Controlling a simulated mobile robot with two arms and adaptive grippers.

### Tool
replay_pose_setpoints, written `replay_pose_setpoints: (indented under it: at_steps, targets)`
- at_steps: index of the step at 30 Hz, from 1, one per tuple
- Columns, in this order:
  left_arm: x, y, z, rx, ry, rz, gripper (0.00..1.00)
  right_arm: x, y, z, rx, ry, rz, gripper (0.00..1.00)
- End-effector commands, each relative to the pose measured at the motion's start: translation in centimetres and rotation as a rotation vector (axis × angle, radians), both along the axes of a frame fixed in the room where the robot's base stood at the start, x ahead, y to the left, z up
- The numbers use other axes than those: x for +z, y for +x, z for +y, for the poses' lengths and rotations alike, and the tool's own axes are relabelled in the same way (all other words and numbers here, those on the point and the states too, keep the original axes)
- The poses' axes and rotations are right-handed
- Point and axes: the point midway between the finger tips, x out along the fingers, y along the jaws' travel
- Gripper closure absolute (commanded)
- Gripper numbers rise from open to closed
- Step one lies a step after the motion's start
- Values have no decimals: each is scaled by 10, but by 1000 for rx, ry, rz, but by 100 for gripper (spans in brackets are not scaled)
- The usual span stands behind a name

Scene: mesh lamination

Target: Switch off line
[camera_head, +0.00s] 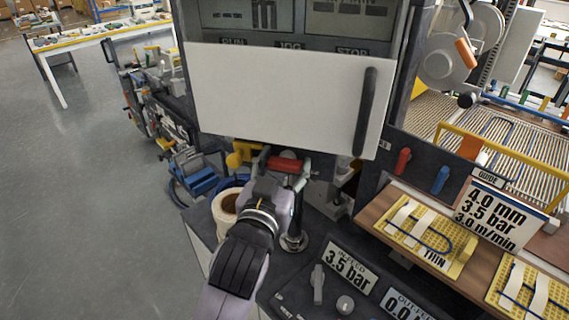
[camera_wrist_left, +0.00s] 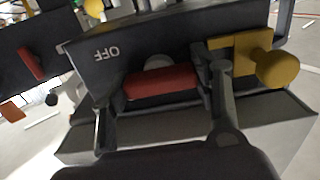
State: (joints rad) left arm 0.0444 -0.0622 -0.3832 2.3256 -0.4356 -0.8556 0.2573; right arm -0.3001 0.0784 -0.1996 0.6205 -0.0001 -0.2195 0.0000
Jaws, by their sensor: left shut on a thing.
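A red switch handle (camera_head: 285,164) shows in the head view just below the white panel. In the left wrist view the red handle (camera_wrist_left: 160,83) lies across a dark plate marked OFF (camera_wrist_left: 107,53), with the word appearing upside down. My left gripper (camera_wrist_left: 163,92) has one finger at each end of the handle and is shut on it. In the head view my left gripper (camera_head: 284,170) reaches up to the handle from below. The handle's mounting is partly hidden. My right gripper is not in view.
A white panel with a dark bar handle (camera_head: 366,112) hangs right above. A yellow knob (camera_wrist_left: 277,69) sits close beside the handle. A white roll (camera_head: 226,205) stands left of my wrist. Gauges and knobs (camera_head: 345,304) and yellow sample boards (camera_head: 425,232) lie to the right.

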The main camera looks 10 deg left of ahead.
Motion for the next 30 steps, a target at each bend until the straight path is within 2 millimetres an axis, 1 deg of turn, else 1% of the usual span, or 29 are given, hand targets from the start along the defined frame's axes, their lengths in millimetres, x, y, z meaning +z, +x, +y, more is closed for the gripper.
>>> replay_pose_setpoints:
  at_steps: [8, 9, 18, 30]
  targets:
    - [2, 0, 0, -1, -16, -3, 72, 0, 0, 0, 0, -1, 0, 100]
    - [2, 0, 0, -1, -16, -3, 43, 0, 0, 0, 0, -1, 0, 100]
    - [1, 0, 0, -1, -13, -1, 23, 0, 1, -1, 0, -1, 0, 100]
    - [0, 0, 0, 0, -11, 0, 23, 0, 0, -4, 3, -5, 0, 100]
